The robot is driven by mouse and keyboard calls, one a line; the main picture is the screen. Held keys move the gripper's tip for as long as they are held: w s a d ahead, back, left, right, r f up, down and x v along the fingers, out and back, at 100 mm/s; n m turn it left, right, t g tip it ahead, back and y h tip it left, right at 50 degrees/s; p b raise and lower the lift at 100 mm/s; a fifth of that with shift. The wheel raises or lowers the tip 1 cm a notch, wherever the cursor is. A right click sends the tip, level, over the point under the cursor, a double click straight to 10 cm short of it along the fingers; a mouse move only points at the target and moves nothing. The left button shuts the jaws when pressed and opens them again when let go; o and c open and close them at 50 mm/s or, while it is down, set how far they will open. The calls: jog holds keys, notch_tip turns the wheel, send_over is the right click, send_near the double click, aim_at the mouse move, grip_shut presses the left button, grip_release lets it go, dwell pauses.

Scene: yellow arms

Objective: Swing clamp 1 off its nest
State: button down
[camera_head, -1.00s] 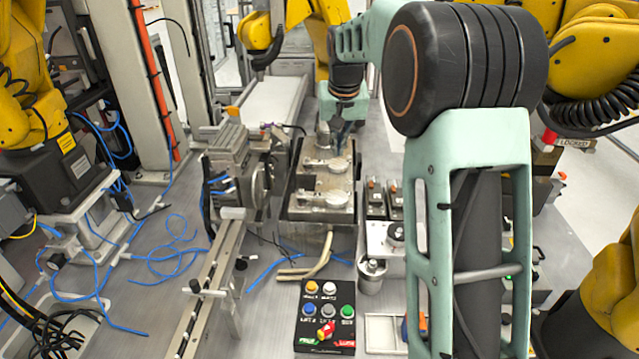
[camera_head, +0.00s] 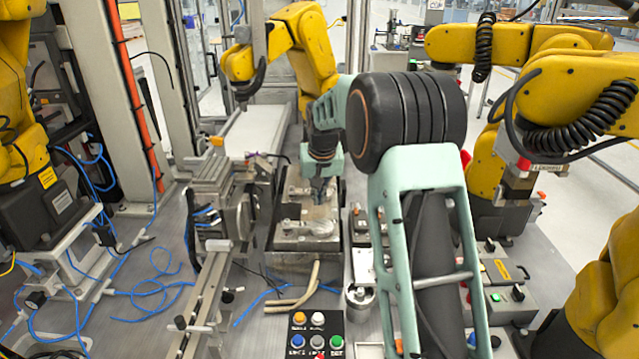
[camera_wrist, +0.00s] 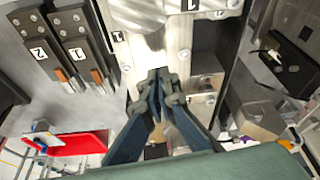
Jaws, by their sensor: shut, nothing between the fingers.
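My gripper (camera_wrist: 160,78) is shut and empty, its dark fingertips together in the wrist view. In the head view my gripper (camera_head: 318,192) is over the metal fixture (camera_head: 304,243). Just beyond the fingertips in the wrist view is a bright metal piece (camera_wrist: 172,22) with bolts and a label 1. Another small label 1 is on the metal to its left. I cannot tell clamp arm from nest clearly, or whether the fingertips touch the metal. The far part of the fixture is partly hidden by my gripper.
Two black blocks with orange tips (camera_wrist: 75,42), labelled 2 and 1, stand beside the fixture. A grey machine unit (camera_head: 225,190) is at its left. A button box (camera_head: 317,335) and a metal cylinder (camera_head: 360,303) are in front. Yellow robot arms (camera_head: 290,45) stand around.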

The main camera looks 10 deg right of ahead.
aim_at(308, 227)
jog(key=shift+x, duration=0.85)
jog(key=s, duration=0.3)
jog(key=shift+s+r+p, duration=0.1)
jog(key=shift+p, duration=0.25)
jog(key=shift+s+a, duration=0.1)
jog(key=shift+s, duration=0.35)
jog(key=shift+f, duration=0.2)
